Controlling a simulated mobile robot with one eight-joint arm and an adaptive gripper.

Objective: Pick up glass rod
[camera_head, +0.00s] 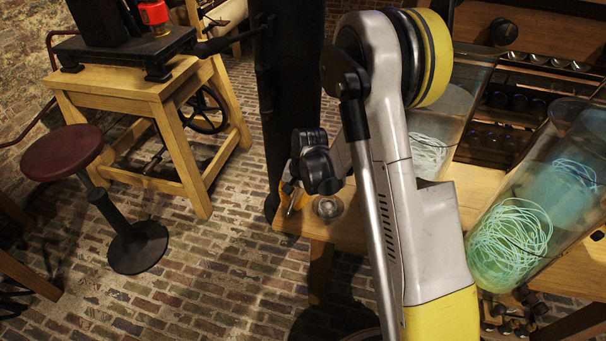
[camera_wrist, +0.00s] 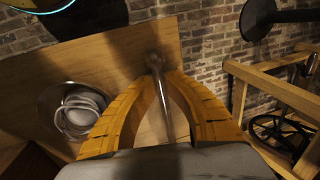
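The glass rod (camera_wrist: 162,98) is a thin, clear, greyish rod in the wrist view. It runs between the two yellow-orange fingers, with a rounded end just beyond the fingertips. My gripper (camera_wrist: 158,77) has its fingertips drawn in close on both sides of the rod and looks shut on it. In the head view my gripper (camera_head: 291,196) is at the left end of the wooden table (camera_head: 345,235), and a pale sliver shows between its fingers. How far the rod stands from the tabletop is hard to tell.
A small round glass vessel (camera_head: 327,207) sits beside my gripper on the table. Large glass jars with coiled pale wire (camera_head: 525,225) stand to the right. A dark post (camera_head: 287,90) rises behind the gripper. A red stool (camera_head: 63,152) and wooden stand (camera_head: 150,90) are at left.

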